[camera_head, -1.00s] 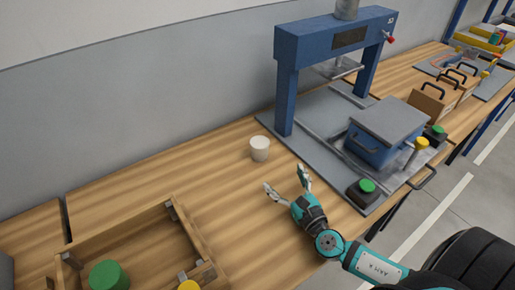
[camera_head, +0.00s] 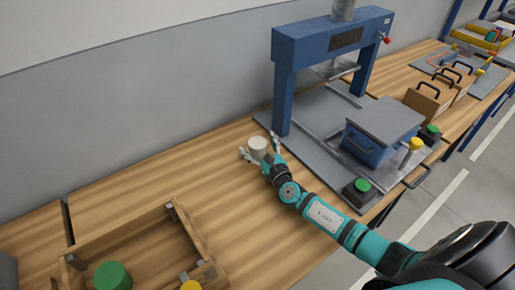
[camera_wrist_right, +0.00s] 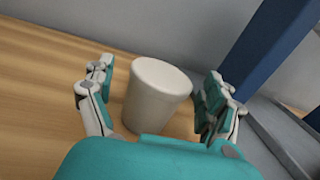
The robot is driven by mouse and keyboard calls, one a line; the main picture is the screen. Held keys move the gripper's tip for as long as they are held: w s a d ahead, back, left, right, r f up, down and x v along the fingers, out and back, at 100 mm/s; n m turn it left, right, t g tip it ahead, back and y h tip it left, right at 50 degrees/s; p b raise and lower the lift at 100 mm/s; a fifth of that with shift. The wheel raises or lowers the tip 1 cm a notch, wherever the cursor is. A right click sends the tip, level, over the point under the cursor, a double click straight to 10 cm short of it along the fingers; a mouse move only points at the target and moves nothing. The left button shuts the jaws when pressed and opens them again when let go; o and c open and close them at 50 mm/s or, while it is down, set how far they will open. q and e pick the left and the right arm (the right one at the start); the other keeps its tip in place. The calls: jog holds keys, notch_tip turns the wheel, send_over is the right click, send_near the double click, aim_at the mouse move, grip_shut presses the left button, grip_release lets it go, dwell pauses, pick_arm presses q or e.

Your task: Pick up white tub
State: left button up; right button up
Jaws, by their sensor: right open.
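The white tub (camera_head: 258,145) stands upright on the wooden bench near the wall, left of the blue press. My right gripper (camera_head: 260,150) is open, with one finger on each side of the tub. In the right wrist view the tub (camera_wrist_right: 157,93) sits between the two fingers of the gripper (camera_wrist_right: 155,95), with a visible gap on the left side and a smaller gap on the right. My left gripper is not in view.
The blue press (camera_head: 284,95) stands on a grey plate just right of the tub, with a blue box (camera_head: 380,137) and a green button (camera_head: 362,185) on it. A wooden tray (camera_head: 120,236) holding a green round object (camera_head: 112,276) is at the lower left. The bench between is clear.

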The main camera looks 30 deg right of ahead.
jog(key=shift+w, duration=0.4)
jog(key=shift+c, duration=0.2)
jog(key=c, duration=1.3)
jog(key=shift+r, duration=0.1)
